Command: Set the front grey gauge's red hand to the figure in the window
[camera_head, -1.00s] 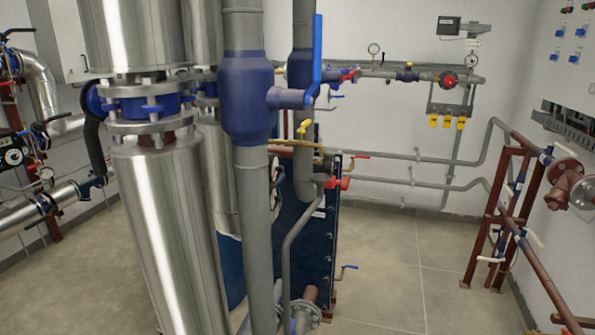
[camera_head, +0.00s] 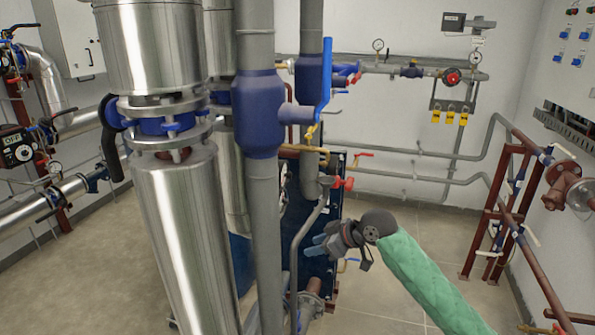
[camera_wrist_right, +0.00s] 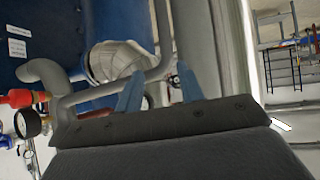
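Several round gauges show, and I cannot tell which is the front grey one; no red hand can be made out. A small white-faced gauge (camera_head: 55,167) is at the left, below a black unit (camera_head: 18,145) with a light window whose figure is too small to read surely. Two more gauges, the first (camera_head: 377,45) and the second (camera_head: 475,57), are on the back wall pipes. A dark-rimmed gauge (camera_wrist_right: 28,123) is at the left of the right wrist view. My right gripper (camera_head: 316,245) is open and empty beside the blue plate exchanger; its blue fingers (camera_wrist_right: 160,90) stand apart. My left gripper is not in view.
Large steel cylinders (camera_head: 180,230) and a thick grey pipe (camera_head: 262,200) with a blue-handled valve (camera_head: 325,80) stand close in front. The dark blue plate exchanger (camera_head: 333,215) is behind them. A red-brown pipe frame (camera_head: 480,220) stands right.

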